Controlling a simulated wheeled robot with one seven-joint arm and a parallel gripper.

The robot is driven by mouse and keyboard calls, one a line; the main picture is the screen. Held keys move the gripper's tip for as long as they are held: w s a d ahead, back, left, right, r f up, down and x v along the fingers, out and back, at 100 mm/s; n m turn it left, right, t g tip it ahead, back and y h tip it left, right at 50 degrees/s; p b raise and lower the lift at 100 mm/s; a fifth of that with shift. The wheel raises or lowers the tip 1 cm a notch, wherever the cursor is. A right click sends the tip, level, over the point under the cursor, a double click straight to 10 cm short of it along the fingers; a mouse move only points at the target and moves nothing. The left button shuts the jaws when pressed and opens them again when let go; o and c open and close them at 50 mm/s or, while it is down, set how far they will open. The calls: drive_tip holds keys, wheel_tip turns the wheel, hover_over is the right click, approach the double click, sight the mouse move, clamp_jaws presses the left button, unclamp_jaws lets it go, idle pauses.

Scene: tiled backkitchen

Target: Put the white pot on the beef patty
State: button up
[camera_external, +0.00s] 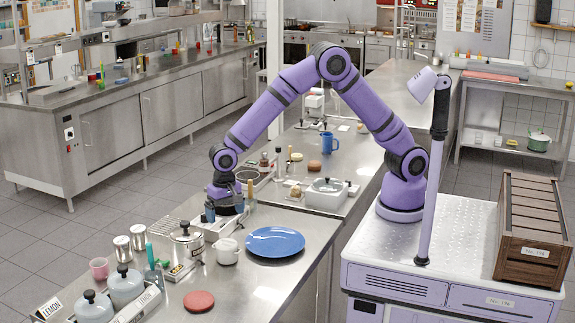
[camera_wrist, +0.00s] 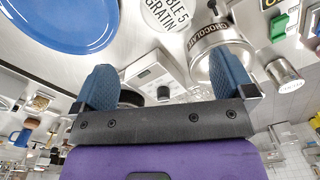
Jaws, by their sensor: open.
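The white pot (camera_external: 228,251) stands on the steel counter between a blue plate and a lidded steel pot. In the wrist view what looks like the white pot (camera_wrist: 165,12) is a round white shape lettered "TABLE 5 GRATIN", cut by the top edge. The beef patty (camera_external: 199,301), a reddish-brown disc, lies on the counter nearer the camera and is not seen in the wrist view. My gripper (camera_external: 224,211) is open and empty, pointing down over the counter behind the white pot. Its two blue fingers (camera_wrist: 166,82) are wide apart and touch neither object.
The blue plate (camera_external: 274,242) lies right of the white pot. The steel pot (camera_external: 187,241), labelled "CHOCOLATE" in the wrist view, stands close on its left. Grey lidded pots (camera_external: 125,286) and metal cans (camera_external: 122,248) crowd the left. Bare counter surrounds the patty's right side.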

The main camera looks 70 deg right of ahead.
sight(227, 253)
drive_tip(key=a+f, duration=0.2)
drive_tip(key=f, duration=0.1)
drive_tip(key=shift+s+a+f, duration=0.1)
drive_tip(key=shift+s+a, duration=0.1)
drive_tip(key=shift+s, duration=0.2)
wheel_tip(227, 253, down, 10)
drive_tip(key=shift+d+f, duration=0.15)
drive_tip(key=shift+f, duration=0.1)
drive_tip(key=c, duration=1.2)
drive_tip(key=shift+o, duration=0.2)
drive_tip(key=shift+r, duration=0.1)
